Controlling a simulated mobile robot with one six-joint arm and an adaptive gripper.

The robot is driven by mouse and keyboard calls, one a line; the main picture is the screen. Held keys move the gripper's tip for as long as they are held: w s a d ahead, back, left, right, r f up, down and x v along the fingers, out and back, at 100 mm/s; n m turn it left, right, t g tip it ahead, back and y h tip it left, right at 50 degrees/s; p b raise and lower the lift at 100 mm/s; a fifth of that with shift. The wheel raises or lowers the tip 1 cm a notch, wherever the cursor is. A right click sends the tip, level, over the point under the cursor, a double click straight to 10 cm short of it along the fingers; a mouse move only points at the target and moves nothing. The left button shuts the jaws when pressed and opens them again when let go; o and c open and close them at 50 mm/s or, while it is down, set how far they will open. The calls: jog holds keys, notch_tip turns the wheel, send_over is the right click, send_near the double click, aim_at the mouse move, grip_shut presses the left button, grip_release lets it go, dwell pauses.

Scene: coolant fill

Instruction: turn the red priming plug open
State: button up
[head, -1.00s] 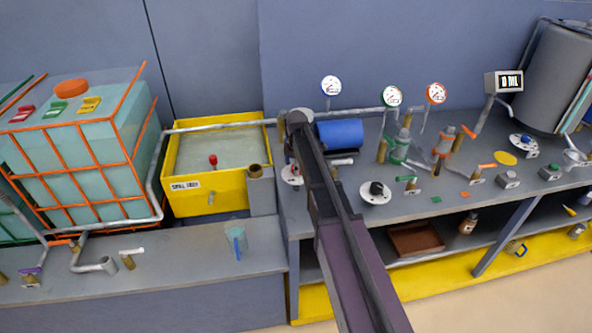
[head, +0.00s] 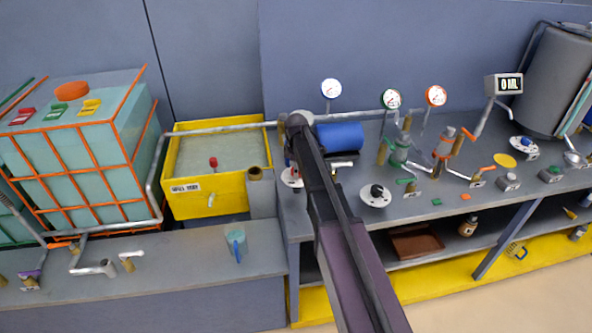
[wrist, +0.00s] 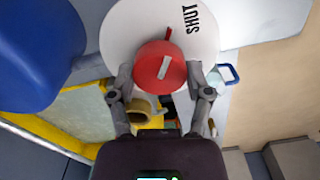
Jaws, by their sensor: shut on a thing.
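The red priming plug (wrist: 150,68) is a round red cap with a pale bar across its face and a small red tab at its top edge. It sits in front of a white round plate (wrist: 125,30) marked SHUT, and the tab points up, to the left of that word. My gripper (wrist: 160,76) has one finger on each side of the plug and is shut on it. In the head view my arm covers the gripper and most of the plug; part of the white plate (head: 291,179) shows beside it.
A blue cylinder (head: 340,134) is close beside the plug, also large at left in the wrist view (wrist: 35,50). A yellow tank (head: 205,195) stands left of my arm. A plate with a black knob (head: 375,196), valves and gauges are to the right.

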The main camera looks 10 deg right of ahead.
jog(key=shift+m, duration=0.4)
jog(key=m, duration=1)
jog(key=shift+m, duration=0.4)
jog(key=m, duration=0.6)
jog(key=shift+d, duration=0.15)
jog(key=m, duration=0.6)
jog(key=o, duration=1.1)
jog(key=shift+o, duration=0.2)
